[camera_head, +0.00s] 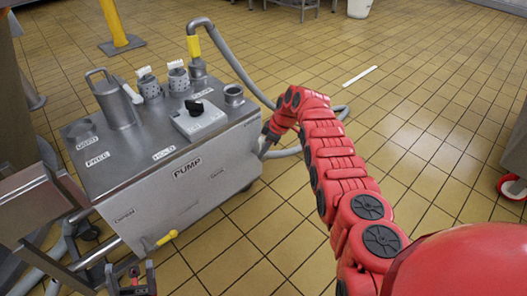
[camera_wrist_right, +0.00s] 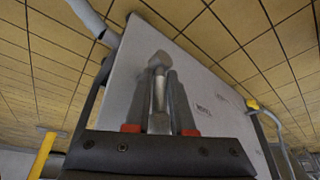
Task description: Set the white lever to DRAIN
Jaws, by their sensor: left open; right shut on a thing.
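The steel pump unit (camera_head: 180,190) has a plate marked PUMP on its front and several small labels too small to read surely. My right gripper (camera_wrist_right: 160,100) is shut on a pale grey lever (camera_wrist_right: 159,62) standing out from the unit's panel. I cannot tell whether it is the white lever. In the head view, my red right arm reaches the unit's right end, where the grip and the lever's setting are hidden. My left gripper (camera_head: 132,283) is open and empty, low at the bottom edge, below the unit. I cannot read DRAIN anywhere.
A black knob (camera_head: 194,107) and a steel jug (camera_head: 113,103) are on top. A grey hose (camera_head: 228,55) loops behind.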

